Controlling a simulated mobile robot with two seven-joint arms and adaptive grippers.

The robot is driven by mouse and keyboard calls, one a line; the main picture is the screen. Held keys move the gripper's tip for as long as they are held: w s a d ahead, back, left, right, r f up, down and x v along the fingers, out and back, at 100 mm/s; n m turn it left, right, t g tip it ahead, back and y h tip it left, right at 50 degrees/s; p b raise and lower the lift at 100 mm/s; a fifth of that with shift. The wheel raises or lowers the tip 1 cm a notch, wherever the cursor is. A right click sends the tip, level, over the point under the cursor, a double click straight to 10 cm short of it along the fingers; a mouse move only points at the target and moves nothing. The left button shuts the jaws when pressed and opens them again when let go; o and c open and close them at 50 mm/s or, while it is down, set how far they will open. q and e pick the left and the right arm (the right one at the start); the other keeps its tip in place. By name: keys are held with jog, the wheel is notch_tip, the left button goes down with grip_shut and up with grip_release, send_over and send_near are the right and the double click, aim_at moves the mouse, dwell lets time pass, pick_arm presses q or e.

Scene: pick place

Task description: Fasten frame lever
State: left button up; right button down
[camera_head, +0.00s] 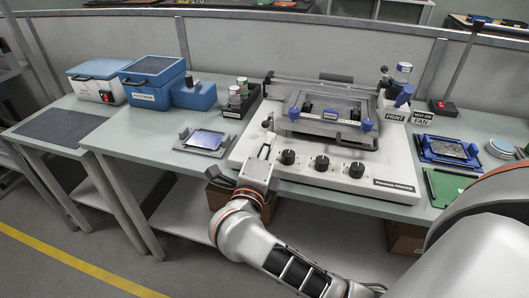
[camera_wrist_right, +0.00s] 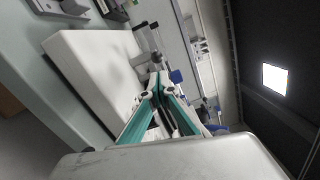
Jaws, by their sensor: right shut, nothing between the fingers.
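The white printer (camera_head: 322,185) stands on the table and carries a grey frame (camera_head: 350,101) on its top. Which of these is the frame lever I cannot tell for sure. My right gripper (camera_head: 267,146) is shut and empty over the printer's front left part, left of the knobs and apart from the frame. In the right wrist view the gripper's teal fingers (camera_wrist_right: 157,88) come together beside the white printer body (camera_wrist_right: 92,75). My left gripper is out of view.
Black knobs (camera_head: 322,163) line the printer's front. A grey fixture with a bright plate (camera_head: 205,139) lies left of it. Bottles (camera_head: 401,78) stand at its back right corner. A blue tray (camera_head: 447,149) and a green board (camera_head: 447,186) lie to the right.

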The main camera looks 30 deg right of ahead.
aim_at(269, 117)
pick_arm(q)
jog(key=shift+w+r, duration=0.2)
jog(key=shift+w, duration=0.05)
pick_arm(e)
jog(key=shift+x, duration=1.55)
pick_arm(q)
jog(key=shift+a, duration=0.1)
